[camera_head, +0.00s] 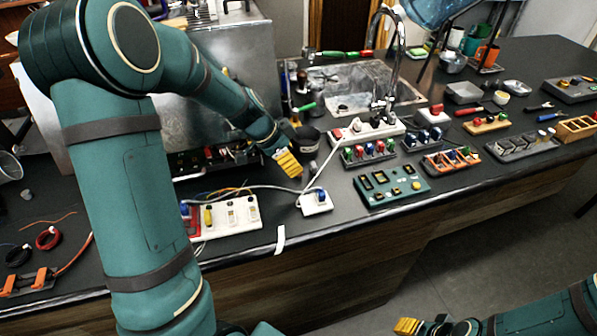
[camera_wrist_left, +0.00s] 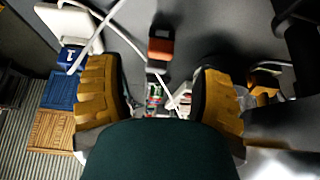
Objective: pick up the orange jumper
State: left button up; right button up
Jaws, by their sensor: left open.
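In the left wrist view a small orange block (camera_wrist_left: 161,42), which looks like the orange jumper, sits on the dark countertop ahead of my fingers, roughly centred between them. My left gripper (camera_wrist_left: 160,95) is open, with its ridged yellow fingers apart and nothing clearly held. In the head view my left gripper (camera_head: 289,163) hangs over the counter behind a small white box (camera_head: 316,203) with a blue part. I cannot make out the orange block there; the gripper may hide it. My right gripper (camera_head: 406,326) shows at the bottom edge, away from the counter, its jaw opening unclear.
A white cable (camera_wrist_left: 122,35) crosses the wrist view beside the orange block. A white switch strip (camera_head: 230,215) lies left of the white box, and a green panel (camera_head: 392,186) lies to its right. A dark cup (camera_head: 306,139) stands behind the gripper, near the sink (camera_head: 360,85).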

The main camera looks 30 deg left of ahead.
pick_arm(q)
jog(key=x, duration=0.4)
jog(key=shift+w+d+f+b, duration=0.1)
jog(key=shift+f+b, duration=0.2)
jog(key=c, duration=0.9)
